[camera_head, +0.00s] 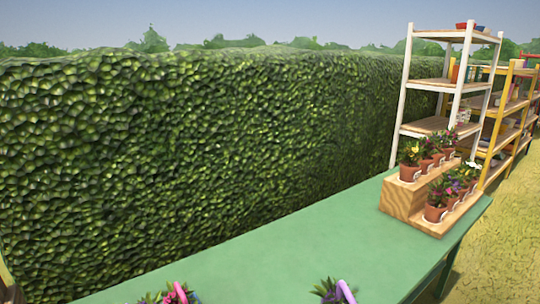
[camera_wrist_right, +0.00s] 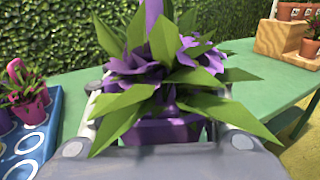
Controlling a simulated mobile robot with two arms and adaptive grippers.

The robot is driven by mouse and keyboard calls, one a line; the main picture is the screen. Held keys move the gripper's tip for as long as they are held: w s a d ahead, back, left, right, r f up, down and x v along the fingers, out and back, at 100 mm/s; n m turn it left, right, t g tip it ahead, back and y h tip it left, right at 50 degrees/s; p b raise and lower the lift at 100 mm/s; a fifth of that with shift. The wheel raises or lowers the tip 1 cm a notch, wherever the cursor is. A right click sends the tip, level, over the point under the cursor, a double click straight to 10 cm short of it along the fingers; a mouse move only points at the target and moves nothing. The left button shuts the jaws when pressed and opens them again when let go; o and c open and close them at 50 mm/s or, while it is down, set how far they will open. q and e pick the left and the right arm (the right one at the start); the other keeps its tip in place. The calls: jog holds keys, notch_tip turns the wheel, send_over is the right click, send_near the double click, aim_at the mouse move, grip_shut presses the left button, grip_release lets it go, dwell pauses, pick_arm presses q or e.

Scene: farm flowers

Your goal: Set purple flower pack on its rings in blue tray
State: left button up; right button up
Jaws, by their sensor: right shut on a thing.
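The purple flower pack (camera_wrist_right: 160,130) fills the middle of the right wrist view, a purple pot with purple flowers and long green leaves. My right gripper (camera_wrist_right: 158,110) is shut on it, with a finger on either side; the leaves hide much of the grip. Its top and purple handle show at the bottom edge of the head view (camera_head: 340,292). The blue tray (camera_wrist_right: 20,165) with white rings is at the left of the wrist view, apart from the pack. My left gripper is not in view.
A pink flower pack (camera_wrist_right: 30,100) stands at the tray's far side, beside a partly seen purple pot (camera_wrist_right: 4,122). A wooden stepped stand (camera_head: 402,200) with several potted flowers is at the right end of the green table (camera_head: 300,262). The table between is clear.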

jog(key=s+d+r+m+h, duration=0.2)
jog(key=s+d+r+h, duration=0.1)
jog(key=s+d+r, duration=0.1)
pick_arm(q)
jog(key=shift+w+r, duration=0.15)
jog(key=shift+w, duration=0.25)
pick_arm(e)
jog(key=s+f, duration=0.2)
jog(key=s, duration=0.6)
jog(key=shift+f, duration=0.4)
